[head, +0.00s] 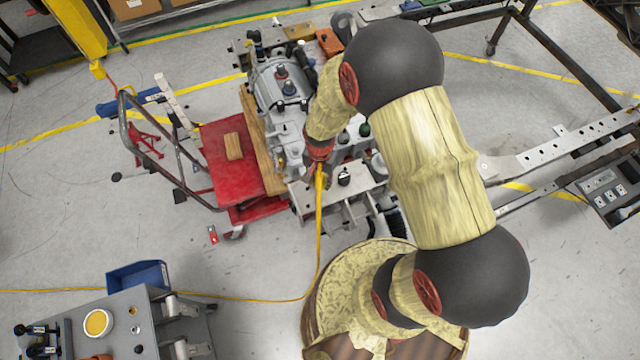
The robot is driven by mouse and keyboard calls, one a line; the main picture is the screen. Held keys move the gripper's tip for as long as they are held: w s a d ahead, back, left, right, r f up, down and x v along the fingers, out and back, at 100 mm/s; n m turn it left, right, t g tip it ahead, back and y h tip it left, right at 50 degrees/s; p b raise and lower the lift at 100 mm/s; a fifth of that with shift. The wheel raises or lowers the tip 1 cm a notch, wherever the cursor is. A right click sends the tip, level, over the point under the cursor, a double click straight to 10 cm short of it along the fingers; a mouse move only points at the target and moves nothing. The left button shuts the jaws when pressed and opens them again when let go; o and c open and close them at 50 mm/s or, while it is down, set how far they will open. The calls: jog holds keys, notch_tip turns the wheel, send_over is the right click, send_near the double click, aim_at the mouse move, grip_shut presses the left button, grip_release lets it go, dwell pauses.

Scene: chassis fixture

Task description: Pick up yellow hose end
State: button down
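The yellow hose (319,225) runs along the floor from the left edge in the head view. It then bends and rises to my gripper (319,178) at the front of the chassis fixture (330,205). The hose's upper end meets the gripper just below its red-orange wrist part. The fingers are small and dark, partly covered by the hose and my arm. I cannot tell whether they are closed on the hose end or only beside it.
A red cart (225,150) with a wooden block stands left of the fixture. A grey workbench (150,315) with a blue bin (138,275) is at lower left. Metal chassis rails (545,155) extend right. Open floor (75,215) lies at left.

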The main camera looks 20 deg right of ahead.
jog(key=s+a+r, duration=0.2)
jog(key=s+r, duration=0.7)
jog(key=s, duration=0.5)
jog(key=shift+r, duration=0.4)
jog(key=shift+d, duration=0.15)
